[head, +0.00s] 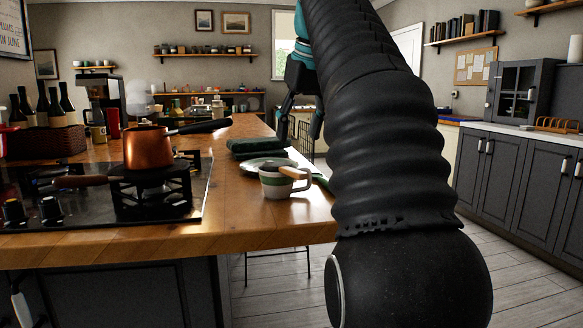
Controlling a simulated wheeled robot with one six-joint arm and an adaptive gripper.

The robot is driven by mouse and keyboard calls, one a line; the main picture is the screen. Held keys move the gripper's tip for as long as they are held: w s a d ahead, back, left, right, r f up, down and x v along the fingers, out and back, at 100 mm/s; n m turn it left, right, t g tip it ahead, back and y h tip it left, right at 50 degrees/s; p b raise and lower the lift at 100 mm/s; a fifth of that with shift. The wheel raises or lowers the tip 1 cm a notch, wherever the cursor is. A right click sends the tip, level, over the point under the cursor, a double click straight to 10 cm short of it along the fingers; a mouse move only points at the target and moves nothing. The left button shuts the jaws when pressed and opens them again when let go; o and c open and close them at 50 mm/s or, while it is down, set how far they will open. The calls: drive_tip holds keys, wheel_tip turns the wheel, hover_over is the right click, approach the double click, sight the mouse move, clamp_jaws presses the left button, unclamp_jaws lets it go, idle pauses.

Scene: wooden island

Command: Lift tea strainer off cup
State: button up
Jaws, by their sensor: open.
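The cup (274,188), white with a green band and a pale handle on its right, stands upright on the wooden island near its front right edge. The tea strainer (293,172) lies across the cup's rim, with a brown handle pointing right; its bowl is hard to make out. My gripper (299,122), black and teal, hangs above and behind the cup as seen here, open and apart from it. My arm hides part of the gripper's right side.
A plate (262,164) and a dark green folded cloth (256,145) lie behind the cup. A copper pot (147,148) sits on the stove (110,207) to the left. Bottles (57,105) stand at far left. Bare wood lies left of the cup.

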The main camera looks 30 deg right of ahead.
sight(291, 169)
drive_tip(key=shift+x, duration=5.15)
clamp_jaws()
drive_tip(key=shift+r, duration=2.65)
